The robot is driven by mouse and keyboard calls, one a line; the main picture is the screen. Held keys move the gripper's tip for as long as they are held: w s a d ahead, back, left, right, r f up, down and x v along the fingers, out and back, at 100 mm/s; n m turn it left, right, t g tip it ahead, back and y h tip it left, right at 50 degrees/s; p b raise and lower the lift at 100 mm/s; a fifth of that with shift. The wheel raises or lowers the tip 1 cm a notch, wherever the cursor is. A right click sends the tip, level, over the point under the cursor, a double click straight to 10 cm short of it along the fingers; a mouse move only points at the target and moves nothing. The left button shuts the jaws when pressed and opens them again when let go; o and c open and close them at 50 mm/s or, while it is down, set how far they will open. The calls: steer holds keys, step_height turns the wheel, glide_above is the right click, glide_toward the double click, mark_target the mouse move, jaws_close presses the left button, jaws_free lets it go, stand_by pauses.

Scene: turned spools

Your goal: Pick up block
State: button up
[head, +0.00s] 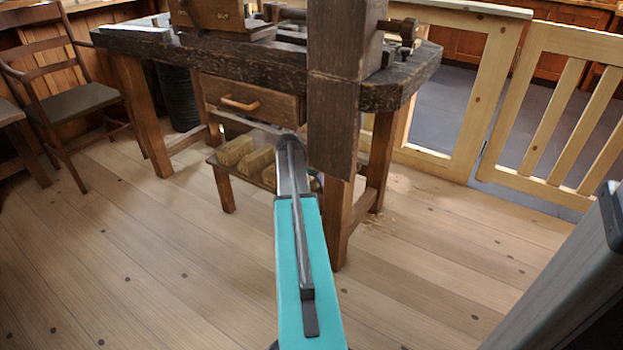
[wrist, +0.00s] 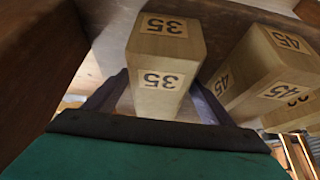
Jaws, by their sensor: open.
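A pale wooden block labelled 35 (wrist: 165,52) lies on the bench's low shelf, at the upper middle of the wrist view. My gripper (wrist: 158,80) is open, with one dark finger to each side of the block's near end. Whether a finger touches the block cannot be told. Two more pale blocks lie to its right: one labelled 45 (wrist: 262,70) and another (wrist: 300,115) partly cut off. In the head view, blocks (head: 236,150) show on the low shelf, but their labels are too small to read. My arm hides part of the shelf there.
The dark wooden workbench (head: 130,42) stands over the shelf, with a drawer (head: 250,102) and a thick post (head: 333,120) close to my arm. A bench part (wrist: 45,45) fills the wrist view's left side. A chair (head: 80,100) stands left. The floor in front is clear.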

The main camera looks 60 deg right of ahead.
steer(key=c, duration=1.4)
steer(key=shift+w+r, duration=0.1)
steer(key=shift+r, duration=0.1)
steer(key=shift+r+p, duration=0.15)
steer(key=shift+p, duration=0.25)
steer(key=shift+a, duration=0.2)
steer(key=a+p, duration=0.4)
steer(key=a, duration=2.7)
steer(key=shift+w+a, duration=0.2)
steer(key=shift+a, duration=0.05)
